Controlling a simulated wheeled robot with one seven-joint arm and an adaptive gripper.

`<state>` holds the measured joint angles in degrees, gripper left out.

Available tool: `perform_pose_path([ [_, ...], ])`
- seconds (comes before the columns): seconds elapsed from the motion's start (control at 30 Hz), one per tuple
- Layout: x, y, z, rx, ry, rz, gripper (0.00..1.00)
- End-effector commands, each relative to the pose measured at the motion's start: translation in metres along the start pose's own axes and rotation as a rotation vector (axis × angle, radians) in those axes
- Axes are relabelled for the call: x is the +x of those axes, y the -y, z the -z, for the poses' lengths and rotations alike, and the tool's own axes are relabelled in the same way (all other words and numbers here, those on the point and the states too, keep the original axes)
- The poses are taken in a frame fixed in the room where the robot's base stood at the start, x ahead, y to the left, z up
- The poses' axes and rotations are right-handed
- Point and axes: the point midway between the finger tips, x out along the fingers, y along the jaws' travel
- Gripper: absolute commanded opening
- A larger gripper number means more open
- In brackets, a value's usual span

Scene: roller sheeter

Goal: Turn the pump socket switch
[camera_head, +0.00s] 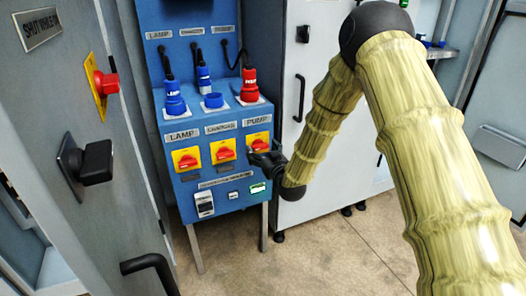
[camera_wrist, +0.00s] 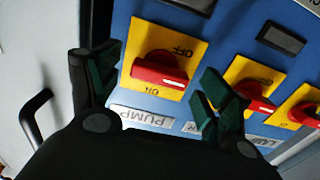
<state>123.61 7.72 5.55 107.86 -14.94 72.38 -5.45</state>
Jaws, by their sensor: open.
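The pump socket switch is a red rotary knob on a yellow plate, below the PUMP label on the blue socket panel. In the wrist view the pump knob (camera_wrist: 160,70) lies between my fingertips, its handle running roughly sideways with a white mark on its right end; the plate reads OFF above and ON below. In the head view the pump switch (camera_head: 258,142) is the rightmost of three and partly covered by my gripper (camera_head: 264,157). My gripper (camera_wrist: 155,88) is open, with one finger on each side of the knob; I cannot tell whether either touches.
The charging switch (camera_head: 223,151) and lamp switch (camera_head: 186,160) sit close to the left. Blue and red plugs stand above, including the red pump plug (camera_head: 249,86).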

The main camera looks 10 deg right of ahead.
Motion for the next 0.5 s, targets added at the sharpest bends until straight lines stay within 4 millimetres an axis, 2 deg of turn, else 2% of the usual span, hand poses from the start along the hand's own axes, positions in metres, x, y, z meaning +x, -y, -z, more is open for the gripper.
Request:
perform_pose_path([
  [0.13,-0.004,0.0,0.0,0.0,0.0,0.0,0.79],
  [0.27,-0.019,0.0,0.001,0.0,0.001,0.0,0.79],
  [0.5,-0.063,-0.001,0.0,0.001,0.001,-0.001,0.79],
])
